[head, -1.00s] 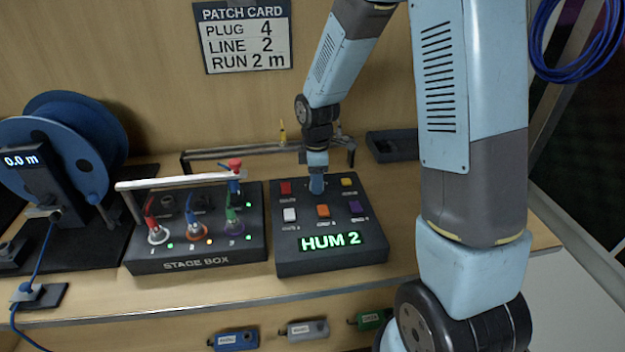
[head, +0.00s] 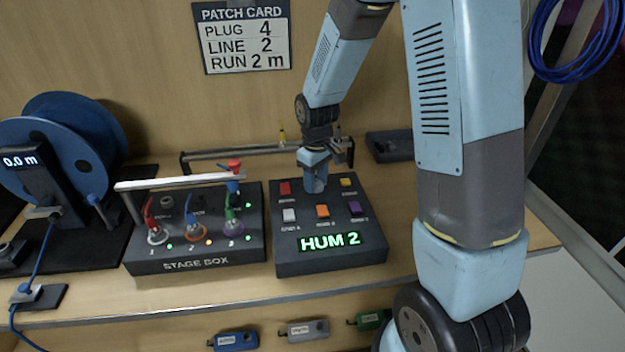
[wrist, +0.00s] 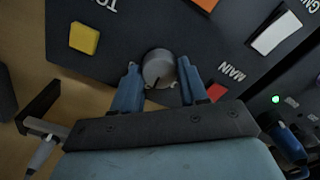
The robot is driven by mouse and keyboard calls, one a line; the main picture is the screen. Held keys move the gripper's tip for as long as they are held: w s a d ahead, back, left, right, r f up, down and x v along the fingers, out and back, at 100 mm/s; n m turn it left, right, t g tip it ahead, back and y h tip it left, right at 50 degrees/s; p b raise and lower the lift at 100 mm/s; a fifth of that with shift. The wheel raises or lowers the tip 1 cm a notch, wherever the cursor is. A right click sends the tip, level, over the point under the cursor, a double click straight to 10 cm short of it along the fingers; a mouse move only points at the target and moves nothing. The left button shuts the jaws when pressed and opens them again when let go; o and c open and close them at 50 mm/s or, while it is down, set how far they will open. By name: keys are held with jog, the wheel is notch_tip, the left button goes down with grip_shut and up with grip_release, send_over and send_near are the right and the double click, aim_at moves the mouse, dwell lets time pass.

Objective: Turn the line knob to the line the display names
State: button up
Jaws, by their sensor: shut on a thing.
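The display (head: 330,241) on the dark control box reads HUM 2 in green. The line knob (wrist: 158,69) is a round grey knob with a dark pointer mark, seen in the wrist view between my fingers. My gripper (head: 314,184) is over the back middle of the control box, pointing down. In the wrist view my gripper (wrist: 159,80) has its two blue fingers on either side of the knob, shut on it. The knob is hidden behind my gripper in the head view. The patch card (head: 242,38) on the wall reads PLUG 4, LINE 2, RUN 2 m.
Colored square buttons surround the knob, among them a yellow one (wrist: 84,38). The stage box (head: 195,262) with several plugs and a white bar stands left. A blue cable reel (head: 62,140) is far left. A low rail (head: 230,153) runs behind the boxes.

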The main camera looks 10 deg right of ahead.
aim_at(317, 182)
jog(key=shift+d+f+m, duration=0.1)
jog(key=shift+d+m, duration=0.05)
jog(key=shift+m, duration=0.55)
jog(key=shift+s, duration=0.1)
jog(key=o, duration=1)
jog(key=shift+o, duration=0.2)
notch_tip(317, 182, up, 14)
jog(key=shift+f, duration=0.1)
